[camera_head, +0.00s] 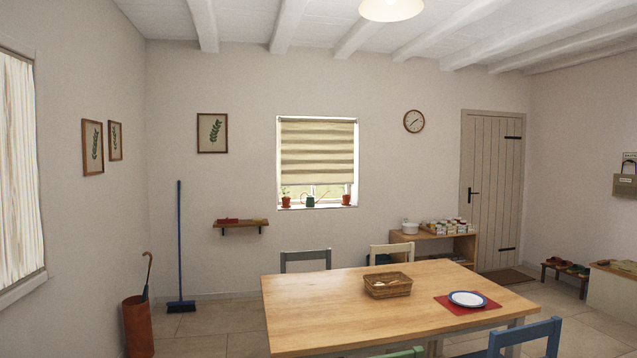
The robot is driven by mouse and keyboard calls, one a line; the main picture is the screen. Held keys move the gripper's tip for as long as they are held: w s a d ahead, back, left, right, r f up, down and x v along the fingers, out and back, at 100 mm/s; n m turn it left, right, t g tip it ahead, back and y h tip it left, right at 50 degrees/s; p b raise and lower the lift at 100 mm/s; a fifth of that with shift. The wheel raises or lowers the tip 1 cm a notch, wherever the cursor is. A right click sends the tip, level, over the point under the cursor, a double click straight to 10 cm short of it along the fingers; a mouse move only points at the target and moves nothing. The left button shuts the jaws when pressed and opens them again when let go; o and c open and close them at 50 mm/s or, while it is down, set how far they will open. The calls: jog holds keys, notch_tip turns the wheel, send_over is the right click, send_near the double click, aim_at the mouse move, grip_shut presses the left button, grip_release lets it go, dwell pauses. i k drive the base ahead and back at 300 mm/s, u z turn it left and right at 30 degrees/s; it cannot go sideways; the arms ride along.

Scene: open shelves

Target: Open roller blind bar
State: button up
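A beige striped roller blind (316,150) hangs in the window on the far wall and covers most of the glass. Its bottom edge, where the bar (316,184) is, sits a little above the window sill. A strip of glass shows below it. The bar itself is too small to make out clearly. My gripper is not in view.
A wooden dining table (340,300) with chairs, a basket (388,285) and a plate (467,299) stands between me and the window. Pots stand on the sill (318,207). A low shelf (460,240) stands right of the window. Floor is free at left, near the broom (180,250).

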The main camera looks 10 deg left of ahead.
aim_at(289, 178)
jog(key=u, duration=1.4)
jog(key=i, duration=6.85)
jog(key=z, duration=1.4)
jog(key=i, duration=1.1)
jog(key=z, duration=0.15)
